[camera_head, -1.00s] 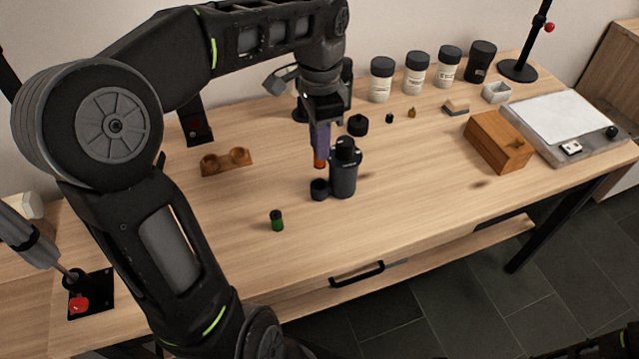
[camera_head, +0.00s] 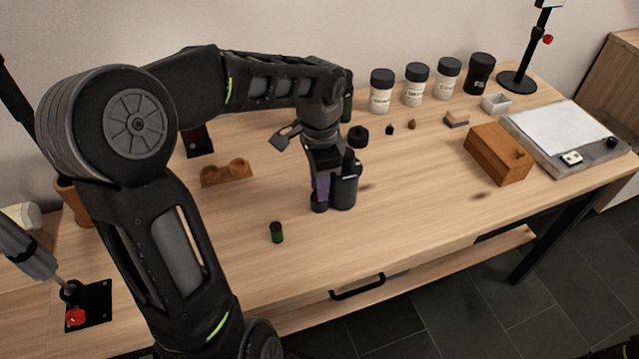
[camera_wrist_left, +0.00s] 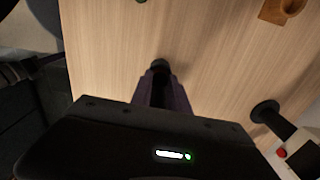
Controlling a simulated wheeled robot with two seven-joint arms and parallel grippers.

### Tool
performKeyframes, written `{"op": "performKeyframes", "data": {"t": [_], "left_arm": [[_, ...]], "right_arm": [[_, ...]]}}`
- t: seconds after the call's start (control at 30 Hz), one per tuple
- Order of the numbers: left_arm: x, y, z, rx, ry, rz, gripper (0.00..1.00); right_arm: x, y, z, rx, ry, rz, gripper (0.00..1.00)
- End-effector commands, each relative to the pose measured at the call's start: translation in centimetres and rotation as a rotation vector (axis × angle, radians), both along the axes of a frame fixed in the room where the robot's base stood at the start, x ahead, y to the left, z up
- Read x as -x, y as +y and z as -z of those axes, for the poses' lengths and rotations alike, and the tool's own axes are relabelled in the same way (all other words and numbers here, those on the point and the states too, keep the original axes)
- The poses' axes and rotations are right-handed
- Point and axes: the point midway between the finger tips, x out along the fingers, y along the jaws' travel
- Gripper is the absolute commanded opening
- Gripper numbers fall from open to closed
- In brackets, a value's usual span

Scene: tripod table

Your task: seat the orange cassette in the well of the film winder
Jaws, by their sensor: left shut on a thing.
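The black film winder (camera_head: 345,190) stands upright near the middle of the table, with a small round dark well (camera_head: 319,206) at its left foot. My left gripper (camera_head: 320,188) points down right over the well, its purple fingers shut. The orange cassette is hidden now between the fingers and the well, so I cannot tell how deep it sits. In the left wrist view the fingers (camera_wrist_left: 162,92) reach to the dark well (camera_wrist_left: 160,66).
A green cassette (camera_head: 277,232) stands in front, left of the winder. A wooden two-cup holder (camera_head: 226,173) lies behind left, and a black lid (camera_head: 358,135) behind. A wooden box (camera_head: 497,153) and a light panel (camera_head: 566,135) are at right. The front middle is clear.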

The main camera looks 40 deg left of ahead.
Motion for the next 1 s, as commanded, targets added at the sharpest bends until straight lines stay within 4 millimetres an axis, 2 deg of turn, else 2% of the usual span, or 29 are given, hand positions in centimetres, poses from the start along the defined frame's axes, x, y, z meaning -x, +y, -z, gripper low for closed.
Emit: {"op": "performKeyframes", "data": {"t": [0.37, 0.4, 0.63, 1.0], "left_arm": [[-0.01, 0.01, 0.45, 0.0, 0.0, 0.0, 0.0], [-0.01, 0.02, 0.3, 0.0, 0.0, 0.0, 0.24], [-0.01, 0.02, 0.28, 0.0, 0.0, 0.0, 0.43], [-0.05, 0.02, -0.3, -0.001, -0.002, 0.0, 0.43]], "right_arm": [[0.0, 0.0, 0.28, 0.0, 0.0, 0.0, 0.36], [0.0, 0.0, 0.16, 0.0, 0.0, 0.0, 0.36], [0.0, 0.0, 0.15, 0.0, 0.0, 0.0, 0.36], [-0.01, -0.01, -0.09, 0.0, 0.0, 0.0, 0.36]]}}
